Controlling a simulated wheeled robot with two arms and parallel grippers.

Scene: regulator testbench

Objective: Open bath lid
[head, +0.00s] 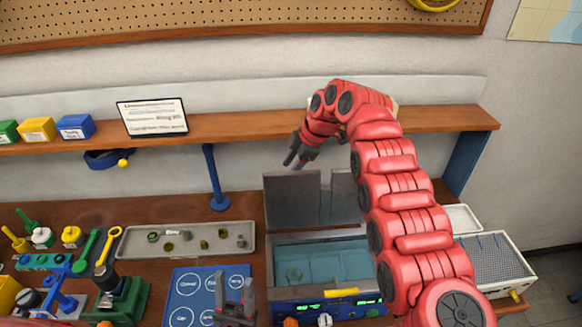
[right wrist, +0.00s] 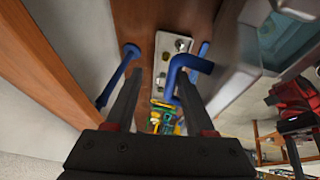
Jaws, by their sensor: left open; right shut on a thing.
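The bath (head: 320,262) stands at the right of the bench, with bluish liquid visible inside. Its grey lid (head: 291,203) stands raised and upright at the back of the bath. My right arm reaches over the bath from the lower right, and my right gripper (head: 292,154) is just above the lid's top left edge. The handle is not clear in the head view.
A metal tray (head: 135,241) with small parts lies left of the bath, and a blue mat (head: 190,285) lies in front of it. A blue post (head: 214,178) supports the wooden shelf (head: 240,122) behind. A white perforated rack (head: 495,262) stands at the right.

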